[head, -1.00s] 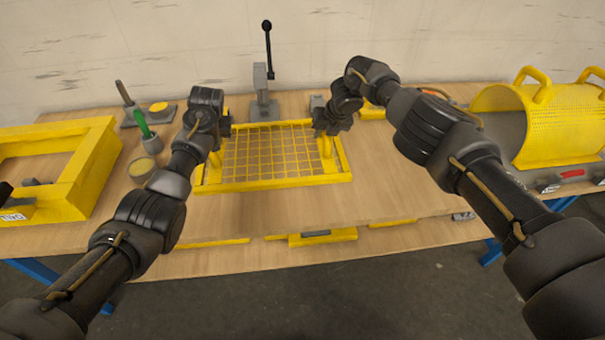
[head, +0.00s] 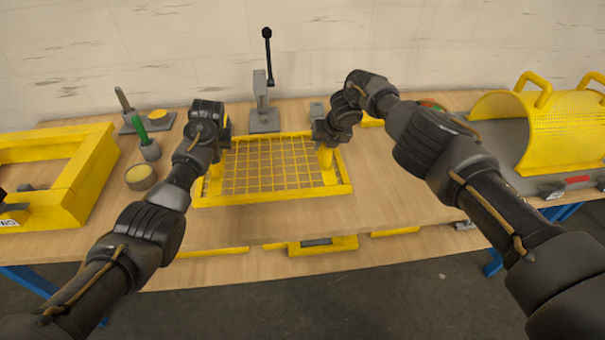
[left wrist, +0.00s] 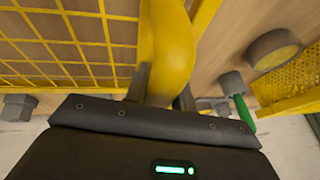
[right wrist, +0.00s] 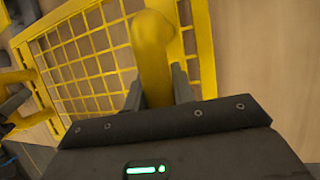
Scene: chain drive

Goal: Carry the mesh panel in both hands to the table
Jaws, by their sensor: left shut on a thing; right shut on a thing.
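The yellow mesh panel (head: 268,165) is a flat rectangular frame with a grid, seen over the wooden table (head: 390,190) in the head view. My left gripper (head: 217,150) is at its left side, shut on a yellow handle (left wrist: 165,50) that the left wrist view shows between the fingers. My right gripper (head: 326,140) is at its right side, shut on the other yellow handle (right wrist: 153,60). The panel looks roughly level. I cannot tell whether it touches the tabletop.
A lever press (head: 264,115) stands behind the panel. A yellow frame (head: 80,180), a cup with a green-handled tool (head: 149,148) and a round pot (head: 141,176) are at left. A yellow perforated guard (head: 565,125) is at right. Bare tabletop lies right of the panel.

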